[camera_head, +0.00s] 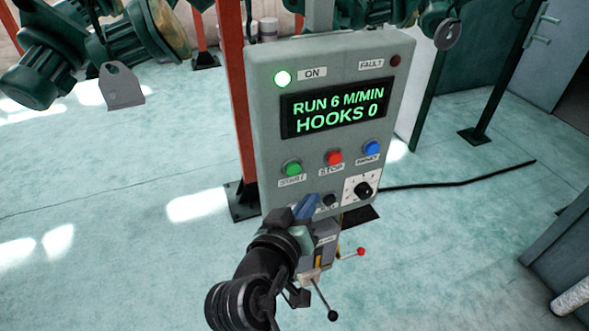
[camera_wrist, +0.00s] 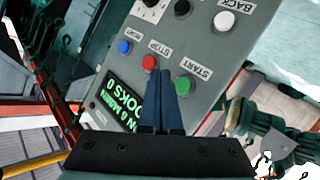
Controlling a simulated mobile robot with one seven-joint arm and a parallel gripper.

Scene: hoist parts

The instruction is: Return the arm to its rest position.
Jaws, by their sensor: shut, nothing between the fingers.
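My gripper (camera_head: 306,207) is in front of the lower part of a grey control panel (camera_head: 262,115) in the head view. In the wrist view its two blue fingers (camera_wrist: 166,80) lie together, with nothing between them. The panel shows upside down there, with the fingers over part of the display (camera_wrist: 118,100). The FAULT lamp (camera_head: 395,60) is dark. Whether the fingertips touch the panel I cannot tell.
The panel carries green (camera_head: 292,168), red (camera_head: 334,157) and blue (camera_head: 372,149) buttons and a black knob (camera_head: 363,190). An orange post (camera_head: 236,100) stands behind it. Green machinery (camera_head: 120,50) hangs at upper left. A black cable (camera_head: 450,184) runs right across the floor. Floor at left is clear.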

